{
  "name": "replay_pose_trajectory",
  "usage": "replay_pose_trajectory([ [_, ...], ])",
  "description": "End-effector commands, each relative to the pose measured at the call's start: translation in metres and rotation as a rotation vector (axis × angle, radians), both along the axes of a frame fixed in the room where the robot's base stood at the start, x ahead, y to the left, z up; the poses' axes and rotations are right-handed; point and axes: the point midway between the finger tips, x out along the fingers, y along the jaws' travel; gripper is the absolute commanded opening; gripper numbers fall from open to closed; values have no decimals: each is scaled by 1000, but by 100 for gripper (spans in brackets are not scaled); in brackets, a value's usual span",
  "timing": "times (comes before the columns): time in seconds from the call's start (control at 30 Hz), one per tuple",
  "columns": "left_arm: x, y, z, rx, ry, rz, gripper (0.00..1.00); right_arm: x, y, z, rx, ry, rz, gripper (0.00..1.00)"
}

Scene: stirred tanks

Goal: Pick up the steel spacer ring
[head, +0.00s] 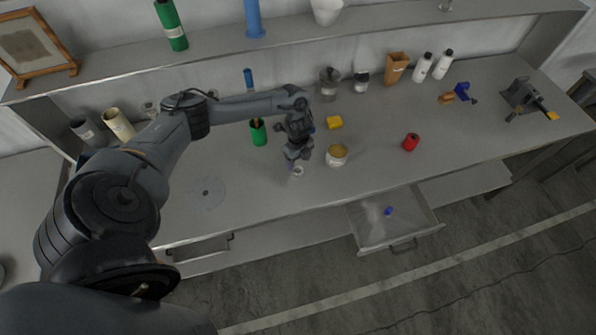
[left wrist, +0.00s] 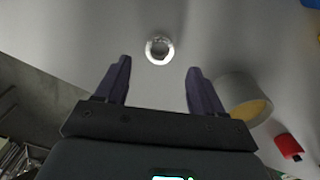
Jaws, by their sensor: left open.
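The steel spacer ring (left wrist: 160,49) is a small bright ring lying flat on the grey bench top. In the left wrist view it sits just beyond the fingertips, between their lines. In the head view the ring (head: 298,171) shows small and pale beside the fingers. My left gripper (head: 293,165) is open, pointing down over the bench near the ring. In the left wrist view its two dark fingers (left wrist: 156,75) stand apart with nothing between them. My right gripper is in neither view.
A cream tub with yellow contents (head: 337,155) stands close right of the gripper. An open drawer (head: 372,232) juts out in front. Bench left of the ring is clear.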

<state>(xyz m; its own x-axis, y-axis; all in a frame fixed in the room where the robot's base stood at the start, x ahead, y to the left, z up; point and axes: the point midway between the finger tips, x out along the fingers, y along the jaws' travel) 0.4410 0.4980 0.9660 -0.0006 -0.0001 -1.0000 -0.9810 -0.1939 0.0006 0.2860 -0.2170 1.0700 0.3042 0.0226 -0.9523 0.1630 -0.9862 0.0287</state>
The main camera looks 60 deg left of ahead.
Motion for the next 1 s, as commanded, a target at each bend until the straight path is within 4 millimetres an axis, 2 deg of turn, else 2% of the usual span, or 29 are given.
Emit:
replay_pose_trajectory([
  [0.17,-1,0,-10,-1,1,1,68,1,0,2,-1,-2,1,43],
  [0.5,-1,1,-50,-1,1,0,68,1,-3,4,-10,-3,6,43],
  [0.8,-1,1,-54,0,0,0,68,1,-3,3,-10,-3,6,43],
  [0.87,-1,1,-54,0,0,0,61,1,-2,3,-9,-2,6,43],
  [1.0,-2,2,-54,0,0,0,39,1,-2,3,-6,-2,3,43],
])
